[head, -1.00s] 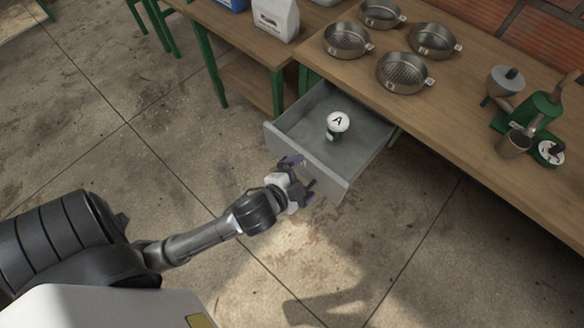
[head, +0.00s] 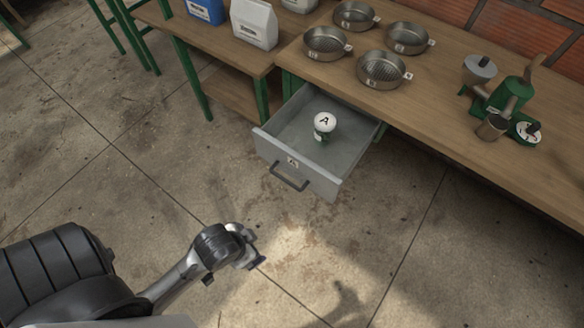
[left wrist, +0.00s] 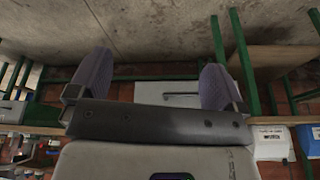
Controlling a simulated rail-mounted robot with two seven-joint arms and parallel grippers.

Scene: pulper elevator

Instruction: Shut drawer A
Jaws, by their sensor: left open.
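Drawer A (head: 325,183) is a grey metal drawer pulled out from under the wooden bench. Its front carries a small A label (head: 293,162) and a dark bar handle (head: 288,178). A small green jar (head: 325,127) with a white lid marked A stands upright inside it. My left gripper (head: 257,260) is in front of and below the drawer front, apart from the handle, and empty. In the left wrist view its two fingers (left wrist: 158,80) are spread apart, and a light grey panel, probably the drawer front (left wrist: 168,92), shows between them. My right gripper is not in view.
Several metal sieves (head: 381,70) and a green hand-cranked machine (head: 510,97) stand on the bench (head: 440,105). A lower side table holds a white bag (head: 254,24) and a blue container (head: 206,10). The concrete floor before the drawer is clear.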

